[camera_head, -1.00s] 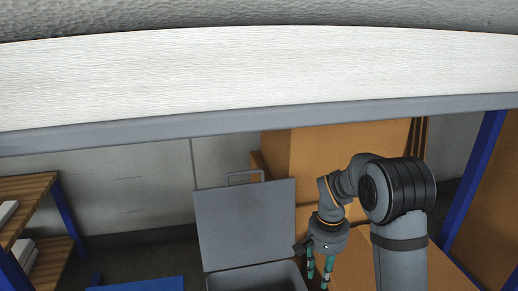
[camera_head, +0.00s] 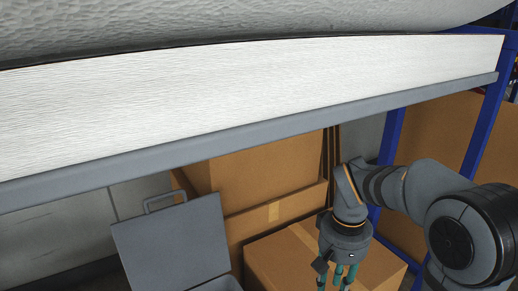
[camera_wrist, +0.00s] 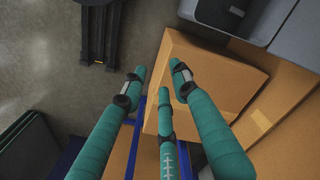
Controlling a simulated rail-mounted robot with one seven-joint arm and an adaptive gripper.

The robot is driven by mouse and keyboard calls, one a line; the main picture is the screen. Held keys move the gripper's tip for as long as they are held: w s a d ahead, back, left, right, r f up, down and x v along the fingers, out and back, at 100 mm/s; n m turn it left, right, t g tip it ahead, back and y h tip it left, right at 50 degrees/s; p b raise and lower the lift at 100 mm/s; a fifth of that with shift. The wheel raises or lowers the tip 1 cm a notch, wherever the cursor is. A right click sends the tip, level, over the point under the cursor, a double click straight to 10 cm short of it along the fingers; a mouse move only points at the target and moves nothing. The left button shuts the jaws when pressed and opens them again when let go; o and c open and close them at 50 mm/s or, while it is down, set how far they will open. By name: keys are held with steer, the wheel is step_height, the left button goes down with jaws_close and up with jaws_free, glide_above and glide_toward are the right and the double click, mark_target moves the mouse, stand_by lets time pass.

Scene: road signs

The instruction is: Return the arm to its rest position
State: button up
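My gripper has teal-wrapped fingers that show large in the wrist view (camera_wrist: 159,78). The fingers stand apart with nothing between them, so it is open and empty. In the head view my gripper (camera_head: 340,277) hangs down at the lower right, below my bent arm. Its fingertips are partly cut off by the bottom edge there. Behind and below the fingers are cardboard boxes (camera_wrist: 238,82); I see no contact with them.
A grey case (camera_head: 172,245) with a raised lid stands left of my gripper. Cardboard boxes (camera_head: 265,175) stack behind it. A white-edged shelf (camera_head: 250,90) crosses above. Blue rack posts (camera_head: 483,118) stand at right. Bare floor (camera_wrist: 45,60) shows left in the wrist view.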

steer(key=w+f+n, duration=0.6)
steer(key=w+n, duration=0.4)
steer(key=shift+w+d+f, duration=0.15)
steer(key=shift+d+f, duration=0.1)
steer(key=shift+d, duration=0.15)
